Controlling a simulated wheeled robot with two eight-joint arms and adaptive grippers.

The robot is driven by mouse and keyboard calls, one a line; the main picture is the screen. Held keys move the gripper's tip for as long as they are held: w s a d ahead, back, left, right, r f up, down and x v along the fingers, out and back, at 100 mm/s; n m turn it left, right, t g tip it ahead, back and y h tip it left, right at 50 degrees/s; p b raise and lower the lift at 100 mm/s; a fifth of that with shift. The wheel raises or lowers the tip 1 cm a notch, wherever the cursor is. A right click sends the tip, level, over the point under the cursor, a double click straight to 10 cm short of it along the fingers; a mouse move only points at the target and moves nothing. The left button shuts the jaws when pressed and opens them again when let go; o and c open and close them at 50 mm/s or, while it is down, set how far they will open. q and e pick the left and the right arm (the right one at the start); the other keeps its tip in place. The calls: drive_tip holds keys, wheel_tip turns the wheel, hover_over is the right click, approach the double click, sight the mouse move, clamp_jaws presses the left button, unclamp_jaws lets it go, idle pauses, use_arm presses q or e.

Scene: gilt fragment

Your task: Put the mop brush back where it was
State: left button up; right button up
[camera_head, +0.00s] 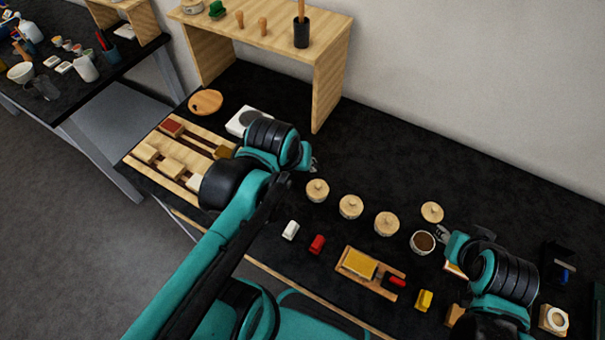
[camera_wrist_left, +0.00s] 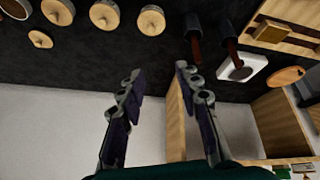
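I cannot tell for certain which brush is the mop brush. A brown brush handle stands in a black cup (camera_head: 301,33) on the wooden shelf. In the left wrist view, two more brown handles stick out of dark holders, one on the left (camera_wrist_left: 194,45) and one on the right (camera_wrist_left: 232,50); my left arm hides that spot in the head view. My left gripper (camera_wrist_left: 157,75) is open with nothing between its fingers, above the black table in front of the shelf (camera_head: 328,80). My right gripper (camera_head: 443,234) is beside a cup of brown material (camera_head: 423,242); its fingers are too small to read.
Several round wooden lids (camera_head: 351,206) lie in the middle of the table. A sectioned wooden tray (camera_head: 160,155) is at left. The table behind the lids is clear.

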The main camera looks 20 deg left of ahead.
use_arm(q)
drive_tip(key=s+d+m+t, duration=0.1)
drive_tip(key=s+d+m, duration=0.1)
drive_tip(key=m, duration=0.1)
drive_tip(key=shift+s+f+t, duration=0.15)
drive_tip(key=shift+f+t, duration=0.25)
